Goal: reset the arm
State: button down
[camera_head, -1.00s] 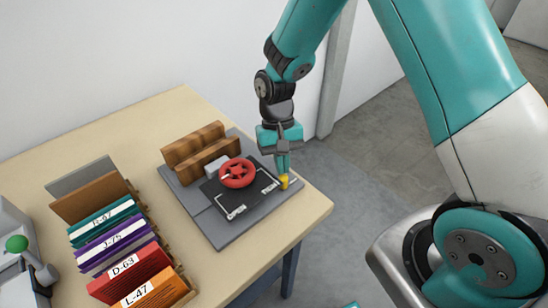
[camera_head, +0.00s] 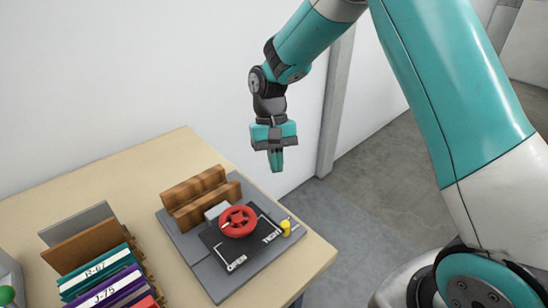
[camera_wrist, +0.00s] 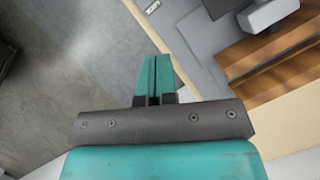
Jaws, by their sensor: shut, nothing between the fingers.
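My gripper (camera_head: 276,160) is shut and empty, held in the air above the far right side of the table. Its teal fingers also show pressed together in the wrist view (camera_wrist: 157,75). Below it and apart from it, a grey board (camera_head: 187,247) lies on the table. The board carries a red handwheel (camera_head: 238,221) on a black plate (camera_head: 255,249) marked OPEN and TIGHT. A small yellow knob (camera_head: 286,227) stands near the TIGHT mark. Wooden blocks (camera_head: 193,188) stand at the board's back; they also show in the wrist view (camera_wrist: 270,60).
The pale table (camera_head: 150,165) has labelled folders (camera_head: 95,275) at the front left and a green ball (camera_head: 7,295) at the left edge. A white wall (camera_head: 100,80) rises behind. A grey post (camera_head: 336,105) stands right of my gripper. Open floor (camera_head: 380,165) lies right of the table.

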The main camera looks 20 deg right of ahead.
jog(key=shift+v, duration=0.75)
